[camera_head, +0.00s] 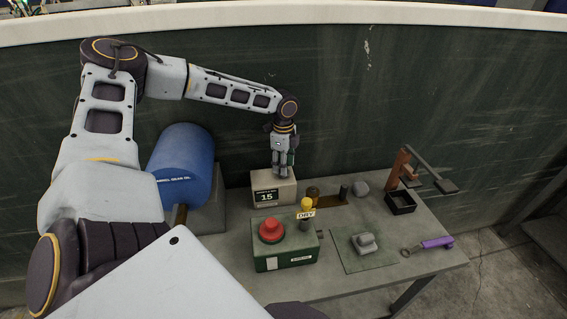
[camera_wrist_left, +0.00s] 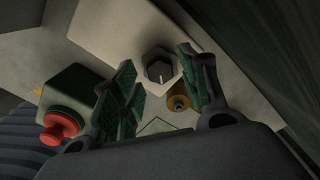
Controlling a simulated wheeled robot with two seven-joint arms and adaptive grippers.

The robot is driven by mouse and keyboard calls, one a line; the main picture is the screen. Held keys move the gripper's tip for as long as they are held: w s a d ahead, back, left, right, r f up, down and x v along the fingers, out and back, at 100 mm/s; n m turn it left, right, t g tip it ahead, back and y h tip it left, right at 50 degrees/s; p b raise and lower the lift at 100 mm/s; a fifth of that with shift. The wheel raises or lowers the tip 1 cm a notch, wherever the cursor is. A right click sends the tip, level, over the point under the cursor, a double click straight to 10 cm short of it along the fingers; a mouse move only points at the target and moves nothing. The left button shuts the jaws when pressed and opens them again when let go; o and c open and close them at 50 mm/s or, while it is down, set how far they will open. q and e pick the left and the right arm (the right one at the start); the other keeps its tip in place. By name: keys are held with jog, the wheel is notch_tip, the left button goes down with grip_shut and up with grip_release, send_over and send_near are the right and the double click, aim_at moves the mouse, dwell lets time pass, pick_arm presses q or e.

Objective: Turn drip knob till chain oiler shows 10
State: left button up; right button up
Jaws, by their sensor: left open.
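The chain oiler (camera_head: 272,188) is a beige box on the table, and its dark display (camera_head: 266,196) reads 15. The drip knob (camera_wrist_left: 159,68) shows in the left wrist view as a dark round knob with a light pointer mark on a pale plate. In the head view the knob is hidden behind my left gripper (camera_head: 282,172), which points down over the top of the oiler. In the left wrist view my left gripper (camera_wrist_left: 158,92) is open, its green-padded fingers on either side of the knob with gaps. My right gripper is not seen.
A blue drum (camera_head: 182,163) is at the left.

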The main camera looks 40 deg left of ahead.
pick_arm(q)
jog(key=shift+f, duration=0.45)
jog(key=shift+c, duration=0.4)
jog(key=c, duration=0.7)
